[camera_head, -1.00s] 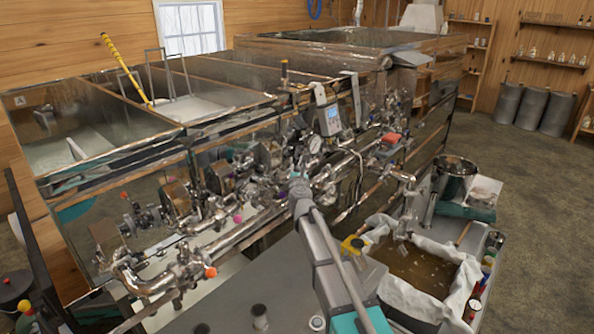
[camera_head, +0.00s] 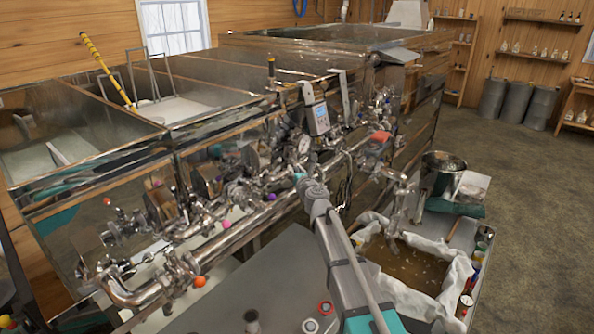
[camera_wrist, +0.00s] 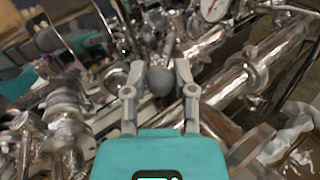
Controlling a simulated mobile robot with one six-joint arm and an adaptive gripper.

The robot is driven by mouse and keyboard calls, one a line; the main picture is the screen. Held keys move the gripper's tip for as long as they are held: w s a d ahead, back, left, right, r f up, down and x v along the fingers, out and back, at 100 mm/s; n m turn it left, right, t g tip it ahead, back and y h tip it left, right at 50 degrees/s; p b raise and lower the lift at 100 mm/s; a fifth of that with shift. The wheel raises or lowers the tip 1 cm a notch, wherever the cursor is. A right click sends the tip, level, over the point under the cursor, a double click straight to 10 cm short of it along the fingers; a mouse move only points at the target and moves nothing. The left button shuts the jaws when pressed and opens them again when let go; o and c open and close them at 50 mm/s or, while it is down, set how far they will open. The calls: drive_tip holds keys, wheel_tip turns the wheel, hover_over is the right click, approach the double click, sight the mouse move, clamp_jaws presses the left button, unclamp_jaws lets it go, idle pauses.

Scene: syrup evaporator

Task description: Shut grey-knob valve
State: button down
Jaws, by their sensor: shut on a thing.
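The grey round knob (camera_wrist: 160,80) of the valve sits between my fingertips in the wrist view, with a finger against each side. My gripper (camera_wrist: 158,76) is shut on it. In the head view my gripper (camera_head: 301,180) reaches into the pipework on the evaporator's front, and the grey knob cannot be made out there. The valve body and the angle of its handle are mostly hidden by my fingers and the shiny pipes.
Steel pipes with an orange knob (camera_head: 199,281) and a pink knob (camera_head: 227,224) run along the evaporator (camera_head: 150,133). A digital control box (camera_head: 317,118) and a dial gauge (camera_wrist: 213,9) are close by. A cloth-lined tub (camera_head: 452,290) of brown liquid stands right. Open floor lies beyond.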

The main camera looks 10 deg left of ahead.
drive_tip(key=shift+w+d, duration=0.15)
drive_tip(key=shift+w, duration=0.05)
drive_tip(key=shift+c, duration=2.2)
unclamp_jaws()
drive_tip(key=shift+a, duration=0.2)
drive_tip(key=shift+s, duration=0.1)
drive_tip(key=shift+s+d, duration=0.2)
drive_tip(key=shift+s, duration=0.15)
drive_tip(key=v, duration=1.1)
